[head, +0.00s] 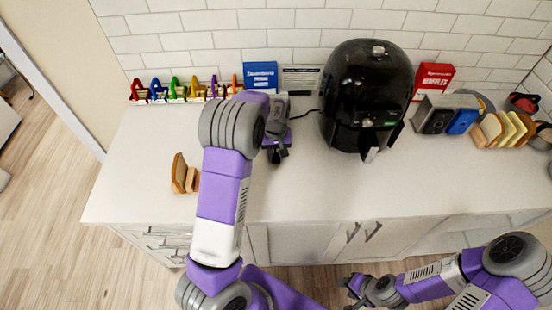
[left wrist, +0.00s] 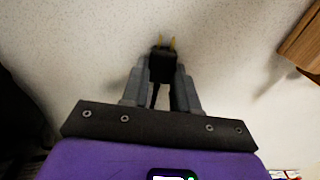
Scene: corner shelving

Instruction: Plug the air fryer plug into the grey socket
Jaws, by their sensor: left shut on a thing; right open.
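The black air fryer (head: 367,95) stands on the white counter at the back, right of my left gripper. A dark cord (head: 304,114) runs from it toward my left arm. My left gripper (head: 278,152) is above the counter, left of the fryer. In the left wrist view my left gripper (left wrist: 162,80) is shut on the black plug (left wrist: 161,66), whose two gold prongs point away from the jaws over the pale surface. My right gripper (head: 352,290) is open and empty, low in front of the counter. I cannot make out the grey socket in either view.
The front middle is clear.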

